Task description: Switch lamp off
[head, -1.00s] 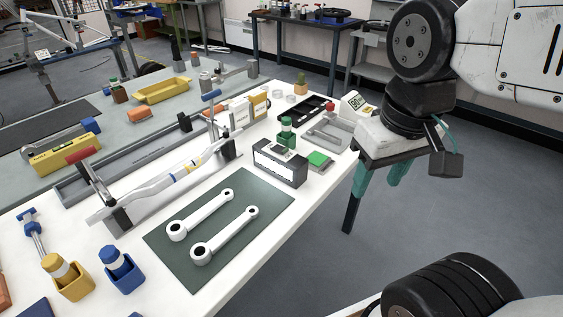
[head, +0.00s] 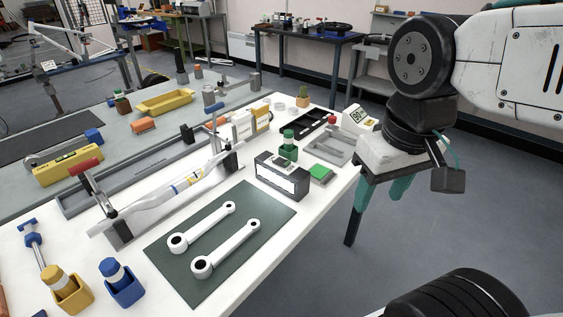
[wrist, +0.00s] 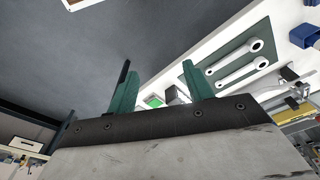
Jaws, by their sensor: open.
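A dark box with a bright white front panel (head: 282,178), which looks like the lamp, stands on the white table behind the green mat. The button also shows in the wrist view (wrist: 153,101), between my fingers in the picture, with the box partly hidden beside the right finger. My gripper (head: 380,203) is open and empty, its teal fingers pointing down beyond the table's right edge. It is apart from the button and the box. The wrist view shows both fingers spread (wrist: 158,75).
The green mat (head: 215,275) carries two white crank arms. A green-capped bottle (head: 288,147) stands behind the box. A grey tray (head: 327,148), a black tray (head: 303,127) and a white display unit (head: 357,118) lie farther back. Open floor is right of the table.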

